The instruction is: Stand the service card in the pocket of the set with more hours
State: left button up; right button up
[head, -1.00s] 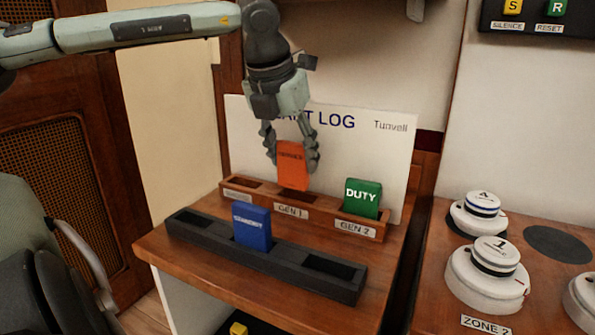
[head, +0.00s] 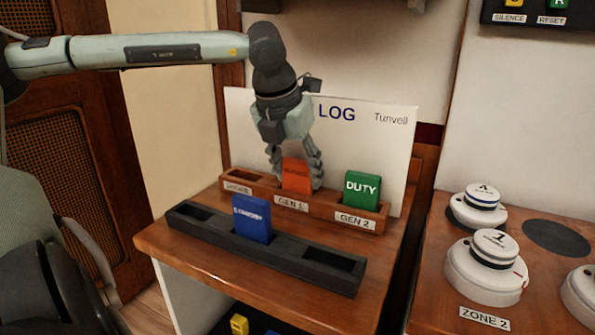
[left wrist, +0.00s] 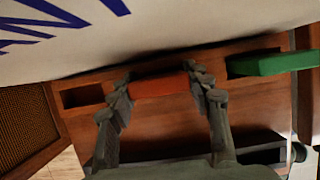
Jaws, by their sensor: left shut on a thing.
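The orange service card (head: 296,174) stands upright at the GEN 1 pocket of the wooden rack (head: 320,203), its lower end hidden behind the rack's front. My left gripper (head: 296,170) is shut on the card from above, with fingers on both sides. In the left wrist view the card (left wrist: 160,87) lies between the two fingertips (left wrist: 162,88). The green DUTY card (head: 362,190) stands in the GEN 2 pocket. The log sheet (head: 375,150) behind the rack is partly hidden by my gripper, so its hours cannot be read. My right gripper is not in view.
A black rack (head: 300,262) in front holds the blue STANDBY card (head: 252,219) in its middle, with open slots at both ends. The rack's left wooden pocket (head: 240,176) is empty. Round white detectors (head: 486,267) stand on the right counter.

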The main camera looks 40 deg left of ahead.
pick_arm(q)
jog(key=o, duration=1)
jog(key=shift+c, duration=0.2)
jog(key=shift+o, duration=1)
jog(key=shift+r, duration=0.1)
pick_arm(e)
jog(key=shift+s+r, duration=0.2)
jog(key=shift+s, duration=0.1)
pick_arm(q)
jog(key=shift+r+p, duration=0.15)
jog(key=shift+p, duration=0.2)
jog(key=v, duration=1.1)
jog(key=shift+r+b, duration=0.3)
jog(key=shift+r, duration=0.1)
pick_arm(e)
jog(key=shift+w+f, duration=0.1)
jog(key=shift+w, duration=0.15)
pick_arm(q)
jog(key=shift+s, duration=0.15)
